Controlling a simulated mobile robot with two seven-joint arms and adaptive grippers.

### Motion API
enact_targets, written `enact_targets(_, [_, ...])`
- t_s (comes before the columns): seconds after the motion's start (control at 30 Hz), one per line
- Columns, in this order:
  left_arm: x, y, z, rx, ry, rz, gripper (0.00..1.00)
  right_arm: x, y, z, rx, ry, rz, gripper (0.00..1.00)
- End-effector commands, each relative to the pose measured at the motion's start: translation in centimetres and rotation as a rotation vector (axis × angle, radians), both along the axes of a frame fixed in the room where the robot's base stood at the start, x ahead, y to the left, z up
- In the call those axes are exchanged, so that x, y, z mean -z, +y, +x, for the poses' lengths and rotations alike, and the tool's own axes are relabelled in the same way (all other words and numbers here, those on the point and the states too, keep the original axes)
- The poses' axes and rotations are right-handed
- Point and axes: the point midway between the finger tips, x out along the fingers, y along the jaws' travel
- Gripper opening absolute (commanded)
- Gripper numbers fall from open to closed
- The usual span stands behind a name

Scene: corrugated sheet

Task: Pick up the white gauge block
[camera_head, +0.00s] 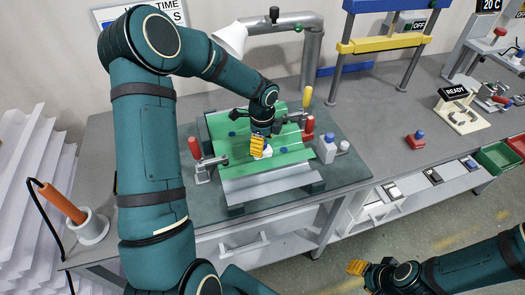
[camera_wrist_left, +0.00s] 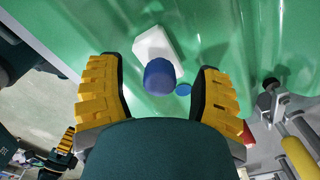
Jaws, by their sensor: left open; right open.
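The white gauge block (camera_wrist_left: 155,44) lies on the green corrugated sheet (camera_wrist_left: 235,25) in the left wrist view, with a blue rounded knob (camera_wrist_left: 159,76) at its near end. In the head view, part of the block (camera_head: 266,152) shows beside my left gripper (camera_head: 257,146), which hides the rest. In the left wrist view my left gripper (camera_wrist_left: 158,88) is open, its yellow fingers on either side of the blue knob. My right gripper (camera_head: 358,268) is open and empty, low at the front, away from the bench.
Red-handled clamps (camera_head: 196,150) and a yellow-handled clamp (camera_head: 307,98) stand around the sheet. A grey pipe (camera_head: 311,62) rises behind. A soldering iron (camera_head: 62,203) stands at left.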

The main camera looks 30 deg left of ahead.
Motion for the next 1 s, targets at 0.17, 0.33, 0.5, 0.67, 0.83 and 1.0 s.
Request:
enact_targets(0.17, [-0.1,0.0,0.0,0.0,0.0,0.0,0.39,0.0,0.0,0.0,0.0,0.0,0.0,0.47])
enact_targets(0.33, [-0.1,0.0,0.0,-0.001,0.0,0.0,0.0,0.0,0.0,0.0,0.0,0.0,0.0,0.47])
enact_targets(0.5, [-0.1,0.0,0.0,-0.001,0.0,0.0,0.0,0.0,0.0,0.0,0.0,0.0,0.0,0.47])
enact_targets(0.67, [-0.1,0.0,0.0,-0.001,0.0,0.001,0.0,0.0,0.0,0.0,0.0,-0.001,0.0,0.47])
enact_targets(0.83, [-1.7,0.1,0.0,-0.002,-0.002,0.001,0.0,-0.4,0.0,0.1,0.002,-0.002,0.0,0.47])
enact_targets(1.0, [-5.1,0.1,0.1,-0.002,-0.005,0.002,0.0,-1.0,-0.1,0.3,0.006,-0.006,-0.002,0.47])
